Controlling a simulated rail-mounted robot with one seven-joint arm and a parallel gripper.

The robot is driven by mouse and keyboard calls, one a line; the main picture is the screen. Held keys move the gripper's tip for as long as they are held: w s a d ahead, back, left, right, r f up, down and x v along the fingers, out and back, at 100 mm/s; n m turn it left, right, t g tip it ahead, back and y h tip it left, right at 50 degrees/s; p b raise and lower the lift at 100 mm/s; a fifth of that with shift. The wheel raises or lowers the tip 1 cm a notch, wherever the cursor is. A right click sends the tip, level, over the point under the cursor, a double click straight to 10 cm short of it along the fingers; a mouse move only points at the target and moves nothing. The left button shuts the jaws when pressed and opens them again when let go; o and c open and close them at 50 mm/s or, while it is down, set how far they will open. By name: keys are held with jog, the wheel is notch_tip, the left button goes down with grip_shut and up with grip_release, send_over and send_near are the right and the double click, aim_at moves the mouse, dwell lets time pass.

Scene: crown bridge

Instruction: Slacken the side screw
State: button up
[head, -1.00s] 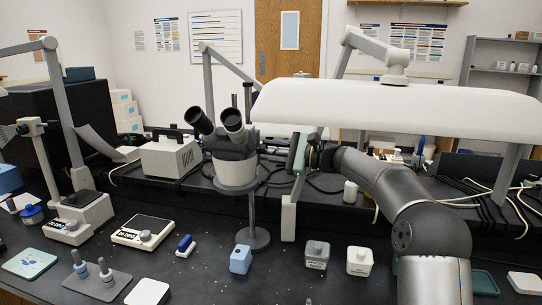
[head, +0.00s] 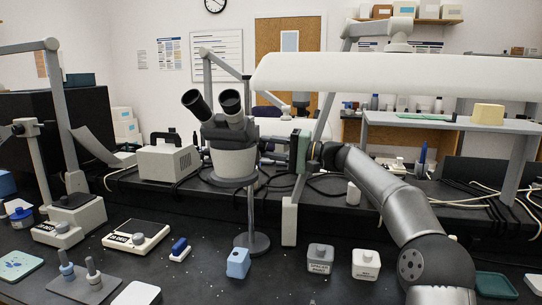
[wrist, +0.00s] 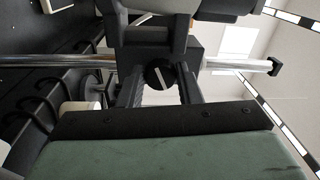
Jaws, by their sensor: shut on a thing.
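The side screw (wrist: 158,75) is a dark round knob with a light slot line running at a slant, in the wrist view. It sits on a black clamp block (wrist: 194,52) on a shiny metal post (wrist: 230,65). My gripper (wrist: 160,82) has its two dark ribbed fingers on either side of the knob, shut on it. In the head view my gripper (head: 286,148) is at the right of the microscope (head: 230,145), which has two black eyepieces and a white body on a stand. The screw is too small or hidden to make out there.
Cables lie behind.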

jog(key=shift+w+f+n+b, duration=0.1)
jog(key=shift+n+b, duration=0.7)
jog(key=shift+n, duration=1.6)
jog(key=shift+g, duration=0.4)
jog(key=o, duration=1)
jog(key=shift+c, duration=0.2)
jog(key=shift+d, duration=0.1)
jog(key=s+d+f, duration=0.1)
jog(key=s+d, duration=0.2)
jog(key=d, duration=1.4)
jog(key=shift+f, duration=0.15)
jog(key=shift+s, duration=0.1)
